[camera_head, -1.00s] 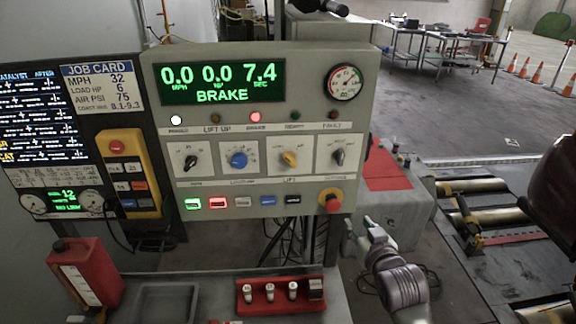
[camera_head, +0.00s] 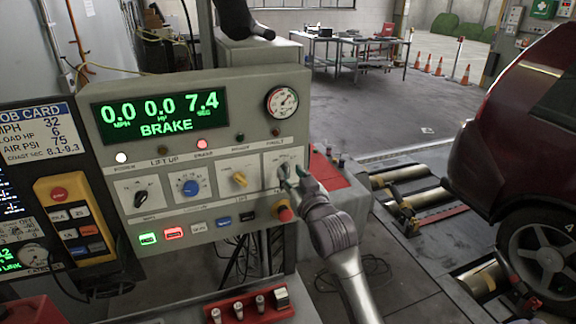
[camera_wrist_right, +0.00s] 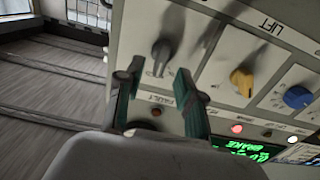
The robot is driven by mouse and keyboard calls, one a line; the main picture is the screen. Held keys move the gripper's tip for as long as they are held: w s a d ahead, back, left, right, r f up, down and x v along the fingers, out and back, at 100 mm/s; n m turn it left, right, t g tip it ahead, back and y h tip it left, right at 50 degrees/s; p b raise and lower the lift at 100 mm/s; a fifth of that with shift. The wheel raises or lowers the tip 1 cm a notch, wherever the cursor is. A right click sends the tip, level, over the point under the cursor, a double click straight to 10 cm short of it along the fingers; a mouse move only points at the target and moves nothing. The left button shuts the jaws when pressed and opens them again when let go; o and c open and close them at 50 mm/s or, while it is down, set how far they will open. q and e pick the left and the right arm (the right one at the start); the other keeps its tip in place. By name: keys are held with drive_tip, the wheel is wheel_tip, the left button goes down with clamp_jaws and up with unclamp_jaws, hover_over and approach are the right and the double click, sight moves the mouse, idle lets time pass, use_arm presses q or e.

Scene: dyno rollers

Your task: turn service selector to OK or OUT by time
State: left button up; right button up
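The grey control panel (camera_head: 160,222) carries a row of selector knobs: a black one (camera_head: 141,198), a blue one (camera_head: 190,187), a yellow one (camera_head: 239,179) and a grey one at the right end. The labels are too small to read, so I cannot tell which is named service. In the wrist view the grey knob (camera_wrist_right: 161,56) lies just beyond my right fingertips, between them in line of sight. Contact is not clear. My right gripper (camera_head: 290,173) is open there and hides most of that knob in the head view.
The display (camera_head: 160,115) reads 0.0 MPH, 0.0, 7.4 SEC, BRAKE. The job card (camera_head: 35,130) lists coast sec 8.1-9.3. A red button (camera_head: 284,212) sits just below the gripper. The yellow knob (camera_wrist_right: 243,82) is beside it. A red car (camera_head: 520,130) stands right.

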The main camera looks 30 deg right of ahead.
sight(286, 170)
drive_tip(key=shift+x, duration=1.3)
drive_tip(key=shift+c, duration=0.6)
clamp_jaws()
